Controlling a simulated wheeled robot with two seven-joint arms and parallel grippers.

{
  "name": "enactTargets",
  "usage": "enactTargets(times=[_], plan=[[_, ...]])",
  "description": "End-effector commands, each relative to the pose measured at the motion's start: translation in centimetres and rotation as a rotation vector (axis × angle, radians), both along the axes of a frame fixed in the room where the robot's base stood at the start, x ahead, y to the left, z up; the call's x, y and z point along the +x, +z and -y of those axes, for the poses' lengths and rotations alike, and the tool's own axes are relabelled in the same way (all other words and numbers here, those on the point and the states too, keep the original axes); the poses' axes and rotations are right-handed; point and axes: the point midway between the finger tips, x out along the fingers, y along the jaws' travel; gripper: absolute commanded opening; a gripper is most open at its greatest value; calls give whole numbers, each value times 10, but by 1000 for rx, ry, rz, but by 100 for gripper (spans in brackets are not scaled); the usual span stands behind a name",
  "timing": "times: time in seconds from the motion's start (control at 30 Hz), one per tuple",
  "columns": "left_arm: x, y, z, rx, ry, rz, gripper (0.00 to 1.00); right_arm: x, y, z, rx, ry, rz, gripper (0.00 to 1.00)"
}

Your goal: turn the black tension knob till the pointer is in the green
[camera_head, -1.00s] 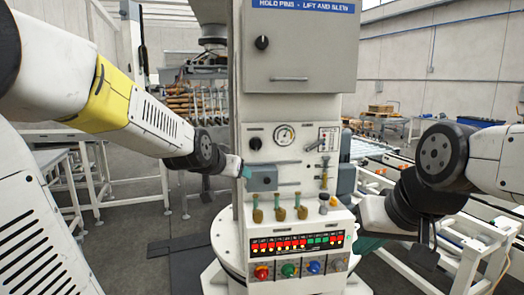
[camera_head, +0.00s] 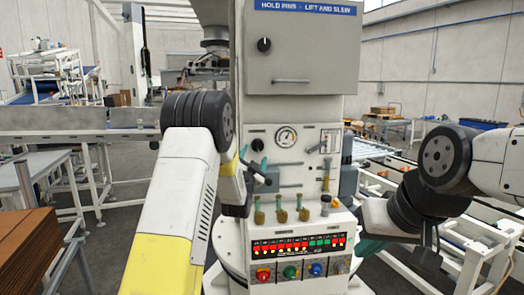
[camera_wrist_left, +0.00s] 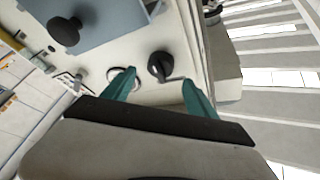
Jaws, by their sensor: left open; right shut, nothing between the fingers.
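The black tension knob (camera_head: 257,145) is on the pale column panel, left of a round white gauge (camera_head: 286,137). The gauge's pointer is too small to read against its coloured marks. My left gripper (camera_head: 254,160) is open, its teal fingers just below and in front of the knob. In the left wrist view the knob (camera_wrist_left: 160,65) shows beyond and between the open fingers (camera_wrist_left: 158,82), apart from both. The left finger covers part of the gauge there. My right gripper (camera_head: 371,246) is shut and empty, low at the column's right, partly hidden by its arm.
A small grey box (camera_head: 268,178) sticks out below the knob, partly behind my left gripper; its own black knob (camera_wrist_left: 65,30) shows in the wrist view. Several brass-coloured valves (camera_head: 281,212) and a lit button panel (camera_head: 297,245) are lower. A grey cabinet (camera_head: 300,65) overhangs above.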

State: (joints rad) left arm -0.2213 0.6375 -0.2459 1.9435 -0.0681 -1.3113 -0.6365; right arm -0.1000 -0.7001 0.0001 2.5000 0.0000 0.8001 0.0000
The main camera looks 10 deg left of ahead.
Motion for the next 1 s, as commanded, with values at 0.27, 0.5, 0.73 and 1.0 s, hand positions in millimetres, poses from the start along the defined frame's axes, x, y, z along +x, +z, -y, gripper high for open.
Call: enactTargets(times=[0.27, 0.5, 0.73, 1.0], plan=[[39, 13, 3, -2, -1, 0, 67, 0, 0, 0, 0, 0, 0, 0], [48, 16, 4, -2, 0, -2, 67, 0, 0, 0, 0, 0, 0, 0], [48, 16, 4, -2, 0, -2, 53, 0, 0, 0, 0, 0, 0, 0], [48, 16, 4, -3, -1, -2, 5, 0, 0, 0, 0, 0, 0, 0]])
